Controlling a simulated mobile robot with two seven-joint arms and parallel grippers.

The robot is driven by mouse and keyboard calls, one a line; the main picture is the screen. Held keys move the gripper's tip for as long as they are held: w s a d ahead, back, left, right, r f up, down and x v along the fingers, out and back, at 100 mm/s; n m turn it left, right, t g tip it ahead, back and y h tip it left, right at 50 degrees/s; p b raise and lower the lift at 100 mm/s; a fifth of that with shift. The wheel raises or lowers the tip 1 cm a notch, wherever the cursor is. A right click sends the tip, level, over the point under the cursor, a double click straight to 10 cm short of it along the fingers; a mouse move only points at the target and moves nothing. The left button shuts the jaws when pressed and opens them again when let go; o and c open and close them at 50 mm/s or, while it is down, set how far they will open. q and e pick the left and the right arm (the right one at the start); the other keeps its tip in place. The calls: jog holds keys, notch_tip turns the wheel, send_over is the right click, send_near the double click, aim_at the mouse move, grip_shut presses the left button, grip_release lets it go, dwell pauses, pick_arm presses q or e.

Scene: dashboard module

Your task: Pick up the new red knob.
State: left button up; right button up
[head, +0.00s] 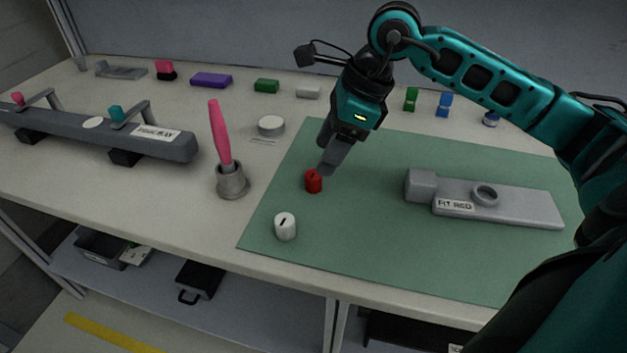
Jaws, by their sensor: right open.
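The red knob (313,182) is a small red cylinder standing on the green mat (360,244). My right gripper (327,172) is just above and slightly right of the knob, with its fingers pointing down towards it. The gripper is open, and I cannot tell whether a finger touches the knob. The grey dashboard module (530,207) labelled "FIT RED" lies on the mat at the right, with a round ring on top. My left gripper is not in view.
A pink-handled tool stands in a grey holder (232,182) left of the mat. A long grey bar unit (70,128) lies at the left. A round white disc (271,125) and several small coloured blocks, including a purple one (211,80), sit farther back.

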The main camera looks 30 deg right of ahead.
aim_at(314, 174)
jog(key=x, duration=0.5)
jog(key=shift+w+d+f, duration=0.1)
jog(key=shift+d+f, duration=0.05)
jog(key=c, duration=1.1)
jog(key=shift+r, duration=0.2)
